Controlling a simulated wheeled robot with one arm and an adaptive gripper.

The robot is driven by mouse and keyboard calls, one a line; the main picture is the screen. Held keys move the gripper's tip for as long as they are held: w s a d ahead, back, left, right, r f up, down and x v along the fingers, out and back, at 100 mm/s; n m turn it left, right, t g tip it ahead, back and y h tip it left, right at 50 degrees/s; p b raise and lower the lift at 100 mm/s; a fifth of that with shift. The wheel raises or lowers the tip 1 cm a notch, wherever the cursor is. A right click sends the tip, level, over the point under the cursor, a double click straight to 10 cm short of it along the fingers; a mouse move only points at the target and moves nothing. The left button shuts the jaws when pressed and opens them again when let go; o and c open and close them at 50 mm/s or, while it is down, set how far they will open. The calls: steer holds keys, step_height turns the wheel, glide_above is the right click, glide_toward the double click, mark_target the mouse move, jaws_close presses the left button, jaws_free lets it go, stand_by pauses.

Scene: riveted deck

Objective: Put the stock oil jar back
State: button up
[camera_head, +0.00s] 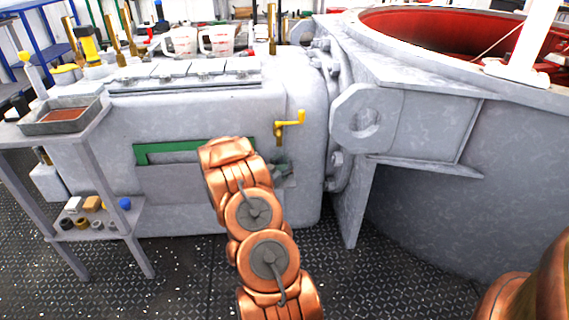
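I cannot tell for certain which thing is the stock oil jar. Two clear measuring jugs with red markings, a left one (180,43) and a right one (217,41), stand on top of the grey machine housing (290,110). A yellow bottle with a dark top (89,44) stands left of them. My copper arm rises from the bottom centre in front of the housing. A small dark grey-green part (284,168) shows right of the arm's end and may be my gripper. Its fingers are not clear, and I see nothing held.
A grey side stand (95,150) at the left holds a tray of brown material (66,115) on top and small pieces on a lower shelf. A yellow crank handle (290,122) sticks out from the housing. A large red-lined drum (430,150) fills the right. Dark floor (180,270) is open in front.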

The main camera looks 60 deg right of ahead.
steer(key=o, duration=0.7)
steer(key=shift+c, duration=0.2)
steer(key=shift+r, duration=0.15)
